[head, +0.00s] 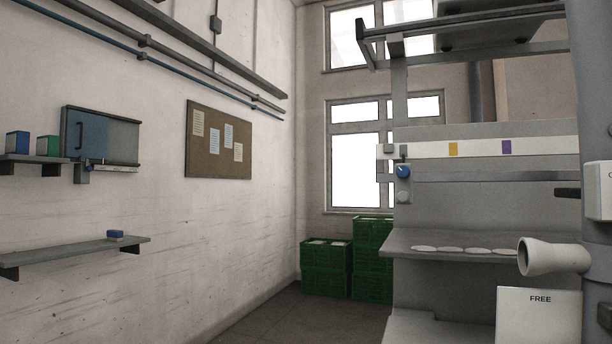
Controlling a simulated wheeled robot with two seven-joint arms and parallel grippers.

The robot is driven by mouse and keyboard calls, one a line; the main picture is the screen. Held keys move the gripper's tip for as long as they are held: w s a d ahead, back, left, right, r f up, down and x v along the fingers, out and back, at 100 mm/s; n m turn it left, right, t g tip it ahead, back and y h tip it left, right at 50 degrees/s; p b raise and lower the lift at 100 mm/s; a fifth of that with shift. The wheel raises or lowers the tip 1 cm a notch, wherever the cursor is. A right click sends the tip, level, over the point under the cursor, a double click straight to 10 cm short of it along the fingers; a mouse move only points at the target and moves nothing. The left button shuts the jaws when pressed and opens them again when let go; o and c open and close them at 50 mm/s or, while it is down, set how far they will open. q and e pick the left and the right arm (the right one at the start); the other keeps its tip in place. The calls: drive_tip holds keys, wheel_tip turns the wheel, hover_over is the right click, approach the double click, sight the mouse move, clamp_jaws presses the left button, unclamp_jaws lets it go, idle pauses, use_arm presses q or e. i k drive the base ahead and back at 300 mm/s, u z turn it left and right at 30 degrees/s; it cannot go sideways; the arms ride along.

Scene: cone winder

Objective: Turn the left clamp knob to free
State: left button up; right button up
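A round blue knob (403,171) sits on the left end of the grey machine (480,215), above a pale round part. I cannot tell whether it is the left clamp knob, and its setting is too small to read. A white plate (540,315) marked "FREE" stands at the lower right, below a pale hollow cone (553,257). No clamp knob shows clearly beside this plate. Neither of my grippers is in view.
A grey shelf (440,237) on the machine holds several flat white discs. Green crates (326,270) are stacked by the window. Wall shelves (75,252) with small boxes are at left. A grey column (590,80) stands at the right edge. The floor (300,318) in front is clear.

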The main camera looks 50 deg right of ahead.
sight(403, 171)
drive_tip(key=z, duration=0.25)
drive_tip(key=i, duration=1.65)
drive_tip(key=z, duration=0.95)
